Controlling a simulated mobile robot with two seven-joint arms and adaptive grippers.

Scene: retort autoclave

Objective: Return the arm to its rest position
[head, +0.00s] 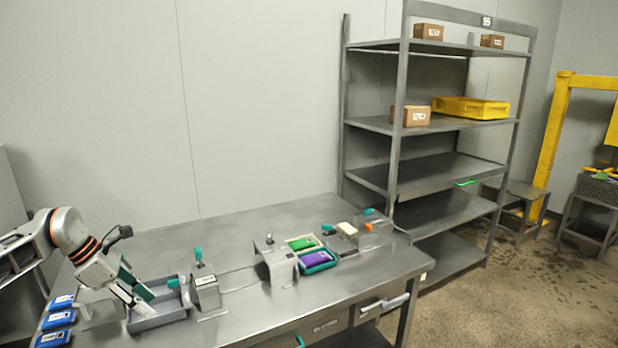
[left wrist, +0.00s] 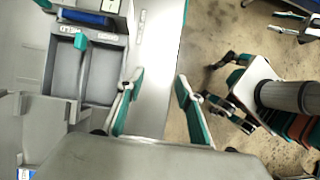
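My left arm comes in from the left in the head view. Its gripper (head: 140,302) points down at the grey open tray (head: 160,321) near the front left of the table. In the left wrist view the two teal-padded fingers of this gripper (left wrist: 157,92) stand wide apart with nothing between them. Beyond them lie the table's edge and the floor. The tray is left of the fingers there. Whether the fingertips touch the tray is unclear.
Several blue items (head: 60,318) lie at the table's left end. A teal-handled grey block (head: 205,290) stands right of the tray. A grey bracket (head: 277,262) and green and purple pouches (head: 317,258) are farther right. A shelf rack (head: 440,170) stands behind. The table's back is clear.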

